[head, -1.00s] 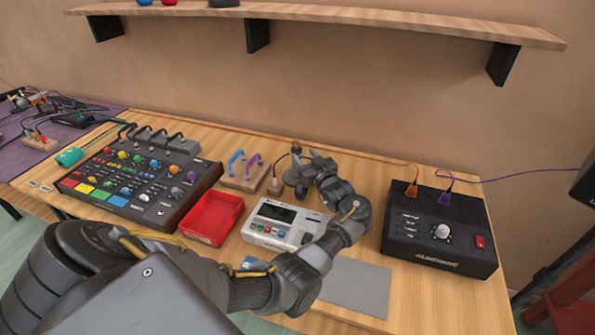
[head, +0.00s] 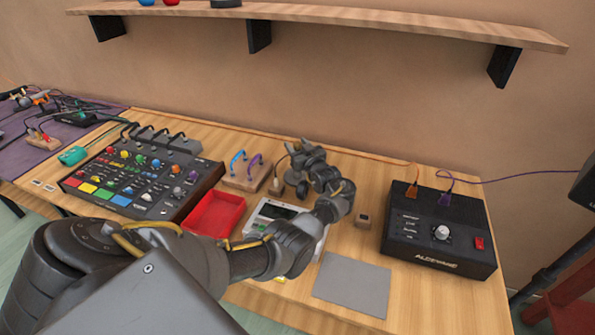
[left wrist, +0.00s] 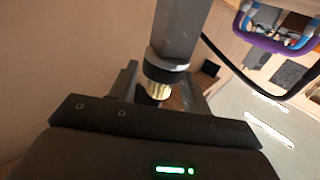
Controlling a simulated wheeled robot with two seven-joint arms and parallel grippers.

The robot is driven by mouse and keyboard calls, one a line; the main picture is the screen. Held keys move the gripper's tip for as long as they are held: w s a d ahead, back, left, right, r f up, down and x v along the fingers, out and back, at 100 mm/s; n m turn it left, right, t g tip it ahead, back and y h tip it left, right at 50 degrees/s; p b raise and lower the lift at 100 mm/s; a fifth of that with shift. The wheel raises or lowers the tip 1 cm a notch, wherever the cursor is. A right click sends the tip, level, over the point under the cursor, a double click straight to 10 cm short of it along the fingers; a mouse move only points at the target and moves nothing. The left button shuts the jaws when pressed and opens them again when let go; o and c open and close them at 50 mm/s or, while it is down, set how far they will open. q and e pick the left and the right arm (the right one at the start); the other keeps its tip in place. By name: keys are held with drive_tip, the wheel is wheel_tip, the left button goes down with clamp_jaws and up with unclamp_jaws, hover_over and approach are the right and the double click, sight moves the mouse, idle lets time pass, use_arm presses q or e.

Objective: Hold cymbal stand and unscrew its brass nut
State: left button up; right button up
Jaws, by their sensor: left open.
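My left gripper (head: 293,150) is at the back of the table, over the spot where the stand is. It hides most of the stand in the head view. In the left wrist view a grey post (left wrist: 180,30), which looks like part of the cymbal stand, ends in a black collar with a brass nut (left wrist: 156,89) beyond it. The open fingers of my left gripper (left wrist: 160,84) lie on both sides of the nut. I cannot tell whether they touch it. My right gripper is not in view.
A wooden block with blue and purple handles (head: 244,175) and a red tray (head: 216,215) stand left of my forearm. A white device (head: 264,213) is partly behind it. A shelf (head: 330,24) hangs above.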

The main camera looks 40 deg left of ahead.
use_arm(q)
clamp_jaws()
idle(1.4)
